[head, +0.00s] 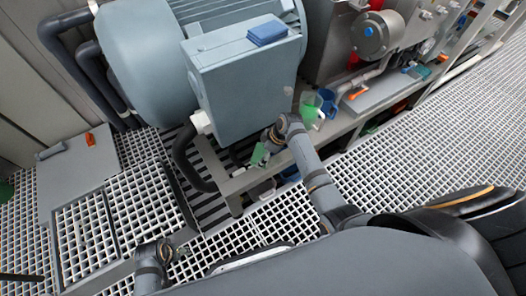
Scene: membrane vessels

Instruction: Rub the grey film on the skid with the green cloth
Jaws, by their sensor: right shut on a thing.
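My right gripper (264,147) reaches down beside the grey box-shaped housing and is shut on the green cloth (258,155). The cloth hangs just above or against the grey skid frame (238,184); I cannot tell whether it touches. The grey film cannot be made out on the skid at this size, and my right gripper and the cloth cover part of the frame. My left gripper (181,252) is low at the left, over the floor grating, away from the skid. Its fingers are too small to tell open from shut.
A blue block (267,33) lies on top of the housing. A green cup (310,106) and a blue cup (328,101) stand on the skid to the right. Open floor grating (430,150) lies at right.

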